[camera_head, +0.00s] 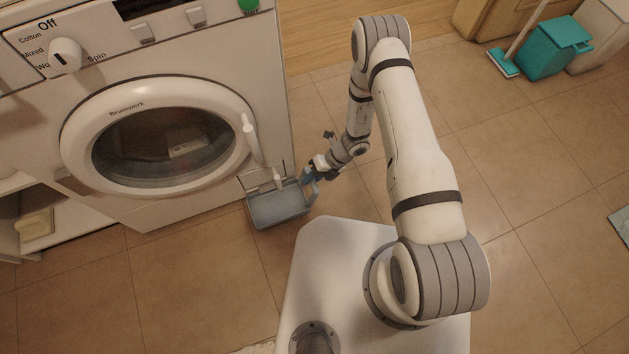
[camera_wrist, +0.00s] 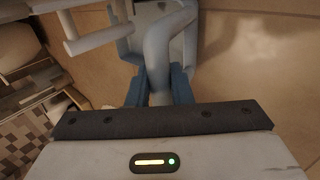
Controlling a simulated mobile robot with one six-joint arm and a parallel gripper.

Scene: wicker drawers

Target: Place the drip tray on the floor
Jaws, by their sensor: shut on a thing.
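The drip tray (camera_head: 278,207) is a shallow blue-grey open box at the lower right front corner of the washing machine (camera_head: 215,208). My gripper (camera_head: 311,175) is at the tray's right side, shut on its handle. In the wrist view the blue fingers (camera_wrist: 159,88) close around the grey handle (camera_wrist: 158,50), and part of the tray (camera_wrist: 187,50) shows beyond. I cannot tell whether the tray touches the floor (camera_head: 190,285). A small white spout-like part (camera_head: 278,178) shows at the tray's back edge.
The washer's round door (camera_head: 165,140) looks closed. A low shelf (camera_head: 80,222) stands to the left. A teal bin (camera_head: 555,48) and a brush (camera_head: 503,63) are at the far right. Tiled floor is open in front of the washer and to the right.

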